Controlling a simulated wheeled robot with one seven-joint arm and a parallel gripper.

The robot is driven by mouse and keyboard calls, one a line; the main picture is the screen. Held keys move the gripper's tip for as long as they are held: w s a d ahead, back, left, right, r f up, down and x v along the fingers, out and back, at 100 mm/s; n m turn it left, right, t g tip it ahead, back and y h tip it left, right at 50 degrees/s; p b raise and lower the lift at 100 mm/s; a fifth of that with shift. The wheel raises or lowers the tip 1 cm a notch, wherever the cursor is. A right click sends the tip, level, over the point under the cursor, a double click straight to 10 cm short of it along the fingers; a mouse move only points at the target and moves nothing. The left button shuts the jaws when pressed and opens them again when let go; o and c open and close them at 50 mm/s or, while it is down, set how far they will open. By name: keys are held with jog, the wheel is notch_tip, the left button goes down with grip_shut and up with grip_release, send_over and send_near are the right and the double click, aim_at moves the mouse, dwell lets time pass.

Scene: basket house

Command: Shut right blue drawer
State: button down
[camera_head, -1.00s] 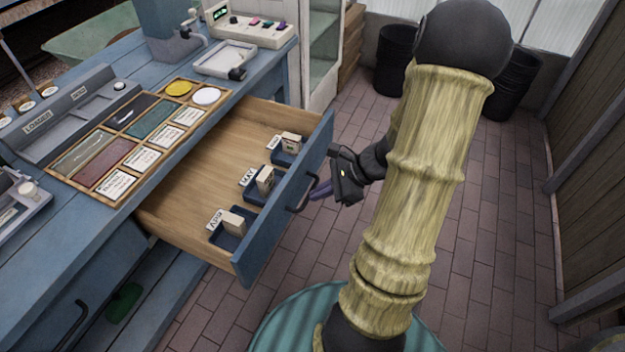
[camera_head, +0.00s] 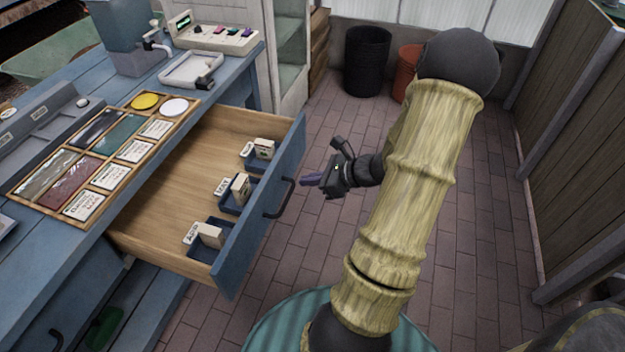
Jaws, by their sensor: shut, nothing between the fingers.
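The right blue drawer (camera_head: 262,205) stands pulled out from under the blue workbench. It has a blue front with a dark handle (camera_head: 283,198) and a bare wooden floor inside. Several small dark blue trays with pale blocks and labels, one of them a tray (camera_head: 236,194) in the middle, sit along the inside of the front. My gripper (camera_head: 308,179) is shut and empty. It appears a little to the right of the drawer front, near the handle, with its fingertips pointing left. A small gap shows between the fingertips and the handle.
The blue workbench (camera_head: 52,238) carries a wooden sample board (camera_head: 107,166), a grey tray (camera_head: 190,72) and a button panel (camera_head: 222,38). A black bin (camera_head: 367,62) and an orange bin (camera_head: 408,70) stand at the back. The brick floor (camera_head: 470,230) to the right is open.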

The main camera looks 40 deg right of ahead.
aim_at(278, 184)
jog(key=b+x, duration=0.1)
jog(key=x, duration=0.6)
jog(key=shift+w+a, duration=0.1)
jog(key=shift+w, duration=0.05)
